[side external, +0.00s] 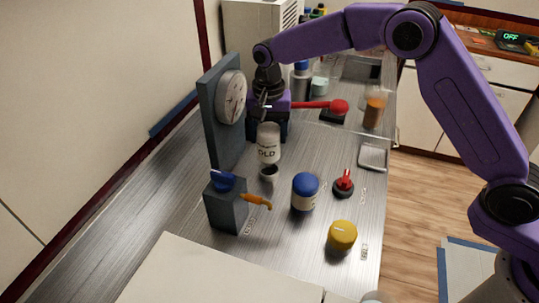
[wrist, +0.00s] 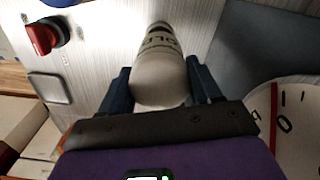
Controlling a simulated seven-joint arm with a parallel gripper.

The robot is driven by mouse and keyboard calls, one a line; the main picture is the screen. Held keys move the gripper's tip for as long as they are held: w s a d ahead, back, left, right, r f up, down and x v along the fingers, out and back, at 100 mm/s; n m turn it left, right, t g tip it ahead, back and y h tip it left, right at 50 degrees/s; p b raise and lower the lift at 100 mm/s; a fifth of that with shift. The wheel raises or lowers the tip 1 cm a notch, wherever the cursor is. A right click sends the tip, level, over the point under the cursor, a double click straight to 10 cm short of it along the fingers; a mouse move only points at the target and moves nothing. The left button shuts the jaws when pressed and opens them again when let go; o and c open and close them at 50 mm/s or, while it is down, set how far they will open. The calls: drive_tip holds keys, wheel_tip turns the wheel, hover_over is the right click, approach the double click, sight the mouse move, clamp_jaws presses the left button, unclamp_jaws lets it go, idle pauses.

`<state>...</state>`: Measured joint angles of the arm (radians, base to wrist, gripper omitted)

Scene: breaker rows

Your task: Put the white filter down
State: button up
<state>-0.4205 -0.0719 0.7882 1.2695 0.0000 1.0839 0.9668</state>
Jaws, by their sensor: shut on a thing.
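The white filter (side external: 268,146) is a pale cylinder with dark lettering that reads "OLD". It hangs roughly upright beneath my gripper (side external: 268,120), in front of the dial panel. In the wrist view the filter (wrist: 160,78) sits between the two dark fingers of my gripper (wrist: 160,88), which are shut on it. Its far end narrows and points away from the wrist.
A grey panel with a round dial (side external: 231,97) stands left of the filter. A grey block (side external: 226,209) with an orange handle (side external: 256,201) is nearer. A red lever (side external: 318,105) is behind.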

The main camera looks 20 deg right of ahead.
drive_tip(key=s+d+r, duration=0.3)
drive_tip(key=d, duration=0.5)
drive_tip(key=s+d+r, duration=0.3)
drive_tip(key=d+r, duration=0.1)
drive_tip(key=d, duration=0.4)
drive_tip(key=shift+d+r+m, duration=0.15)
drive_tip(key=shift+d+m, duration=0.05)
drive_tip(key=shift+m, duration=0.2)
drive_tip(key=s+d, duration=0.2)
drive_tip(key=d, duration=0.1)
drive_tip(key=s+d+r, duration=0.1)
drive_tip(key=s+d, duration=0.2)
drive_tip(key=shift+s+d+r, duration=0.2)
drive_tip(key=shift+s, duration=0.1)
drive_tip(key=s+d+m, duration=0.1)
drive_tip(key=s+d, duration=0.5)
drive_tip(key=s, duration=0.3)
drive_tip(key=shift+w+d+f, duration=0.2)
drive_tip(key=shift+w+f, duration=2)
drive_tip(key=shift+f, duration=0.1)
drive_tip(key=shift+w+d+f, duration=0.2)
drive_tip(key=shift+w+f, duration=2)
drive_tip(key=shift+f, duration=0.1)
drive_tip(key=shift+w+d+f, duration=0.2)
drive_tip(key=shift+w+f, duration=2)
drive_tip(key=shift+f, duration=0.1)
drive_tip(key=shift+f, duration=0.1)
